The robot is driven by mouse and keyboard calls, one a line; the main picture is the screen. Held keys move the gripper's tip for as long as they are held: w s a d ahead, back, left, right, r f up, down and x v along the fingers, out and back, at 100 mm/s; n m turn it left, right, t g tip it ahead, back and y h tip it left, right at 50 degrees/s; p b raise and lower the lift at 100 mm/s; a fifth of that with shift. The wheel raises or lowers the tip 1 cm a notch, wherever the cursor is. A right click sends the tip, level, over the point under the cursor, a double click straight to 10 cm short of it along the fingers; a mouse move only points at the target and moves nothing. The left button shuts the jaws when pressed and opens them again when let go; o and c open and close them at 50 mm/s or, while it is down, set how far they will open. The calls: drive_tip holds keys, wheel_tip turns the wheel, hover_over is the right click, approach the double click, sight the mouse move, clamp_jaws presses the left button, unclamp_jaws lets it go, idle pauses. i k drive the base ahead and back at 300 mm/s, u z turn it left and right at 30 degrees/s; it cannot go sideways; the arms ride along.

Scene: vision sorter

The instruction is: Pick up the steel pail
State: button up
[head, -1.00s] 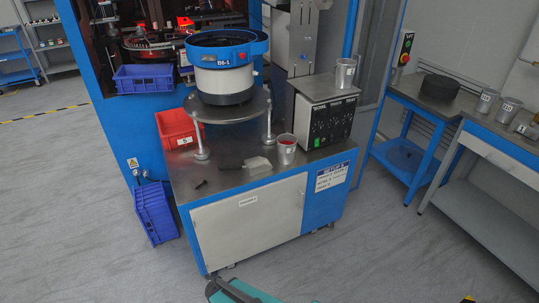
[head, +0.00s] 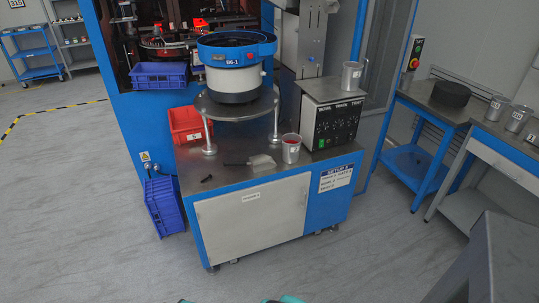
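Several grey metal pails are in the head view, and I cannot tell which one the task means. Another pail (head: 351,76) stands on top of the control box. Two more pails, a left one (head: 497,107) and a right one (head: 518,119), stand on the right-hand bench. All are upright and nothing of mine touches them. Only small teal bits show at the bottom edge; my gripper's fingers are not visible.
The cabinet (head: 255,218) also carries a bowl feeder (head: 236,75), a red bin (head: 186,126), a scoop (head: 262,162) and the control box (head: 331,122). A blue crate (head: 165,206) leans at its left. A dark grey shape fills the bottom right. The front floor is clear.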

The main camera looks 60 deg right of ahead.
sight(291, 143)
drive_tip(key=u, duration=0.65)
drive_tip(key=i, duration=1.3)
drive_tip(key=z, duration=4.75)
drive_tip(key=i, duration=0.1)
drive_tip(key=u, duration=2.5)
